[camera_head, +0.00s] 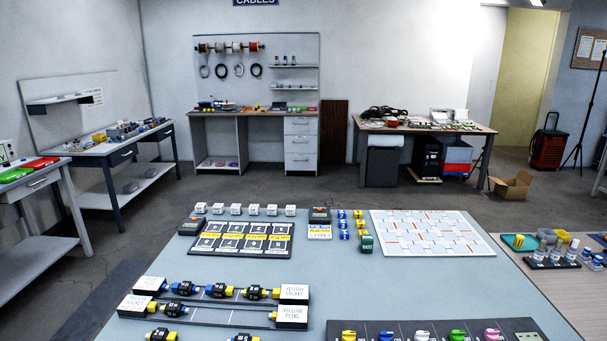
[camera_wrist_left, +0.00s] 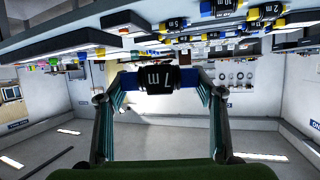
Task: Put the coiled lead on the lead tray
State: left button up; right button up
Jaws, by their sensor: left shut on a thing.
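In the left wrist view, my left gripper (camera_wrist_left: 160,88) is shut on a coiled lead (camera_wrist_left: 157,78). The lead has a black middle with a white length mark that appears upside down, and blue ends between the two fingers. Above it in that view are the table edge and several similar leads. My arms and grippers are outside the head view. There, similar black leads with blue and yellow ends lie in two rows on a dark tray (camera_head: 225,320) with white "YELLOW SOCKET" and "YELLOW PLUG" blocks. I cannot tell whether this is the lead tray.
The blue-grey table (camera_head: 350,285) also bears a dark tray of labelled cards (camera_head: 236,254), a white patterned board (camera_head: 432,232) and a dark strip of coloured pieces (camera_head: 440,325). Bottles and cups stand at the right. The table's middle is clear.

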pick_arm(q)
jog(key=shift+s+a+r+m+g+h, duration=0.1)
jog(key=shift+s+r+m+g+h, duration=0.15)
jog(key=shift+m+h, duration=0.3)
jog(key=shift+s+a+r+m+g+h, duration=0.1)
jog(key=shift+r+m+g+h, duration=0.25)
jog(key=shift+m+h, duration=0.15)
jog(key=s+d+r+m+g+h, duration=0.1)
jog(key=s+r+m+g+h, duration=0.2)
jog(key=r, duration=0.5)
jog(key=shift+r+m+g+h, duration=0.35)
jog(key=shift+m+h, duration=0.5)
jog(key=shift+m, duration=0.2)
jog(key=shift+f, duration=0.1)
